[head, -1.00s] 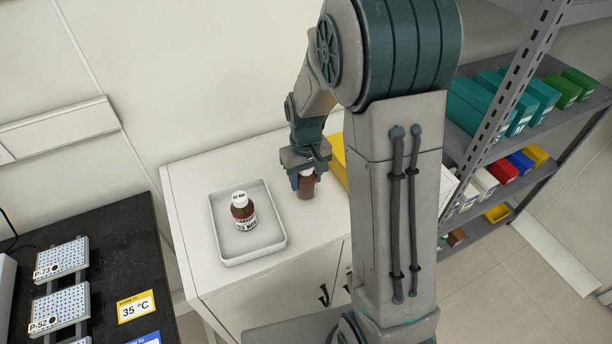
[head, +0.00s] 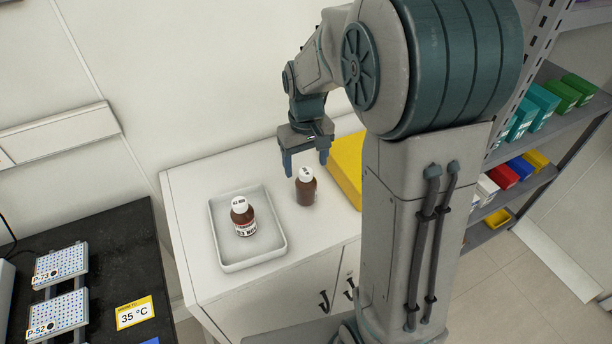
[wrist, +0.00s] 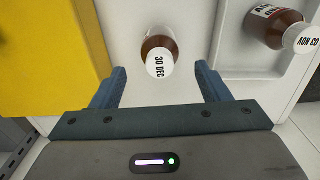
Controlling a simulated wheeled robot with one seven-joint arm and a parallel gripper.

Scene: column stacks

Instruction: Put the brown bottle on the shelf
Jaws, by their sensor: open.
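A brown bottle with a white cap (head: 306,190) stands upright on the white cabinet top, right of the tray. In the wrist view its cap (wrist: 160,65) reads "30 DEC". A second brown bottle (head: 243,218), with a white and red label, stands in the white tray; it also shows at the upper right of the wrist view (wrist: 272,25). My gripper (head: 305,168) is open and empty, above and behind the bottle outside the tray. In the wrist view that bottle lies ahead of and between the two fingers, apart from both. The grey shelf (head: 560,125) is at the right, partly hidden by my arm.
A yellow box (head: 346,165) stands on the cabinet just right of the bottle. The white tray (head: 228,266) is on the left. The shelf holds teal and green boxes (head: 541,103) above, with red, blue and yellow ones below. A black bench (head: 115,250) is at far left.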

